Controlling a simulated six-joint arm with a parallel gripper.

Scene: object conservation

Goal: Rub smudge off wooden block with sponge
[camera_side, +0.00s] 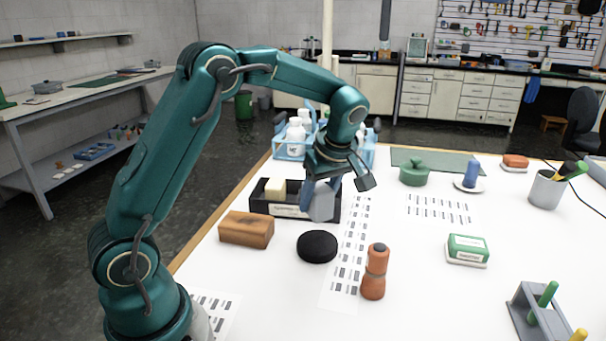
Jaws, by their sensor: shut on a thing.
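The wooden block (246,230) lies on the white table at the left, in front of a black tray (262,207). I cannot make out a smudge on its visible faces. My gripper (319,193) points down over the right part of the tray, to the right of the wooden block and apart from it. It is shut on a pale grey, angular thing (323,204), which I cannot surely identify as the sponge. A cream block (275,187), possibly a sponge, sits in the tray's left part. The fingers partly hide the held thing.
A black round pad (317,247) and an orange-brown bottle-like thing (375,271) stand in front. A blue caddy (290,151) with white bottles is behind. A green lidded pot (414,173) and green-white block (467,249) are right. Table between these is mostly clear.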

